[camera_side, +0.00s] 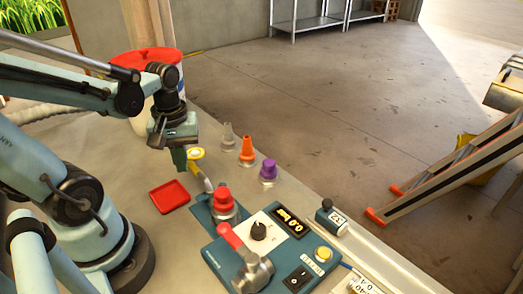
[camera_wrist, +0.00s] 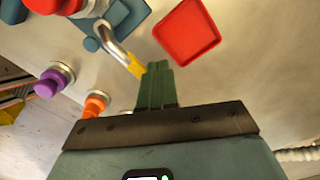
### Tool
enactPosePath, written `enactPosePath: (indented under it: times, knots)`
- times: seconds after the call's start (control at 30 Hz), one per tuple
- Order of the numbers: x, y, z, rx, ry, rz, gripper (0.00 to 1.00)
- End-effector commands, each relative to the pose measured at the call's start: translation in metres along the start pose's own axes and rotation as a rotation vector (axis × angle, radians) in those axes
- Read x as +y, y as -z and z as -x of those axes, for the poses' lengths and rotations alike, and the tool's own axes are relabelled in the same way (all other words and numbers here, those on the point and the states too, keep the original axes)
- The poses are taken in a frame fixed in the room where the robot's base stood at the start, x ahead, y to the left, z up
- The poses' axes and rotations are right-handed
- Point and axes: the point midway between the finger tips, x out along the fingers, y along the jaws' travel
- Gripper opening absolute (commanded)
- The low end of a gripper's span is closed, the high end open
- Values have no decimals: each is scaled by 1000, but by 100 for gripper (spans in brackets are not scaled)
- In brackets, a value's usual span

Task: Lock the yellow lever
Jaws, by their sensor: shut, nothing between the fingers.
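The yellow lever (camera_side: 193,168) is a bent metal rod with a yellow end. My gripper (camera_side: 179,159) has green fingers pointing down, above the table and beside the lever's yellow end. In the wrist view my gripper (camera_wrist: 158,70) has its fingers together and holds nothing. I cannot tell whether the fingers touch the lever.
A red tray (camera_side: 170,196) lies below my gripper. Orange (camera_side: 247,150) and purple (camera_side: 268,170) nozzles stand to the right, with a yellow-topped piece (camera_side: 196,153) close behind the fingers. A red knob (camera_side: 222,196) and a blue control box (camera_side: 262,250) stand in front. A red-lidded bucket (camera_side: 150,62) is behind.

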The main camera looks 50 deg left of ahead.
Motion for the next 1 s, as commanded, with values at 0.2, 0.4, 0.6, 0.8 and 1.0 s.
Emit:
enactPosePath:
  times: [0.2,0.4,0.6,0.8,1.0]
  knots:
    - [0,0,-12,0,0,0,0]
    - [0,0,-12,0,0,0,0]
    - [4,3,-12,0,0,-1,0]
    - [18,14,-12,1,0,-1,0]
    - [22,18,-12,1,0,0,0]
